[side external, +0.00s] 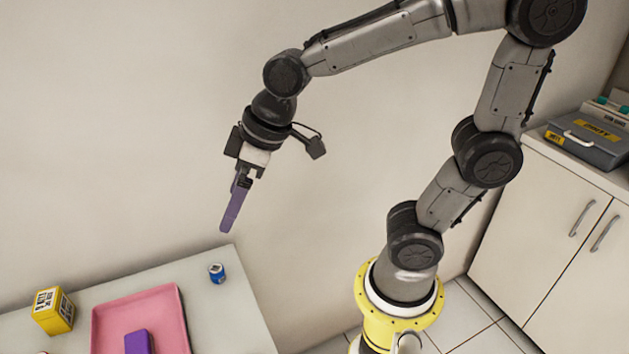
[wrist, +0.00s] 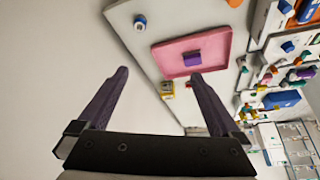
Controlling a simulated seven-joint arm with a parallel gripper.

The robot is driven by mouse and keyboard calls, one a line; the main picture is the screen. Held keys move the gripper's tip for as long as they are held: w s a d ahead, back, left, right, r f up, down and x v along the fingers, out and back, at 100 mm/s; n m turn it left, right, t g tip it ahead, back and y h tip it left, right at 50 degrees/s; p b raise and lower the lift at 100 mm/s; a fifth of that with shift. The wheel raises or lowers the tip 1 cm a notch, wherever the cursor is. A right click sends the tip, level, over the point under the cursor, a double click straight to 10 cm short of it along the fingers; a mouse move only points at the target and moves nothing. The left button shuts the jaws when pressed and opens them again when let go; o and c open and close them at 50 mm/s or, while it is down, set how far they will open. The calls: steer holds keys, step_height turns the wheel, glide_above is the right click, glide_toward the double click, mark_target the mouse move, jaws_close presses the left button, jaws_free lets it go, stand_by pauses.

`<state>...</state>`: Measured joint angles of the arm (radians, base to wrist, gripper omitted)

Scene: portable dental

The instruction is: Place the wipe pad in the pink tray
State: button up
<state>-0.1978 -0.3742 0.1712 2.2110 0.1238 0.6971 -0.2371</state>
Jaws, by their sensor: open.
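The pink tray (side external: 125,312) lies on the pale table, cut off by the lower picture edge in the side view; it shows whole in the wrist view (wrist: 220,46). A purple block (side external: 138,343) lies inside the tray, also seen in the wrist view (wrist: 193,59). I cannot tell whether this block is the wipe pad; no other thing is clearly a wipe pad. My gripper (side external: 230,222) hangs high above the table's back edge, fingers pointing down. In the wrist view my gripper (wrist: 160,74) is open, its two purple fingers wide apart with nothing between them.
A yellow box (side external: 54,310) stands left of the tray, and a small blue can (side external: 216,273) stands right of it in the side view. A grey case (side external: 590,142) sits on the right cabinet.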

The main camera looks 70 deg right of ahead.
steer(key=s+d+m+h, duration=0.1)
steer(key=s+d+m, duration=0.1)
steer(key=s, duration=0.4)
steer(key=s+d+m+h, duration=0.1)
steer(key=s+d+m, duration=0.1)
steer(key=s+d, duration=0.3)
steer(key=shift+s+d+r+t, duration=0.25)
steer(key=shift+s+r+t, duration=0.15)
steer(key=shift+s, duration=0.1)
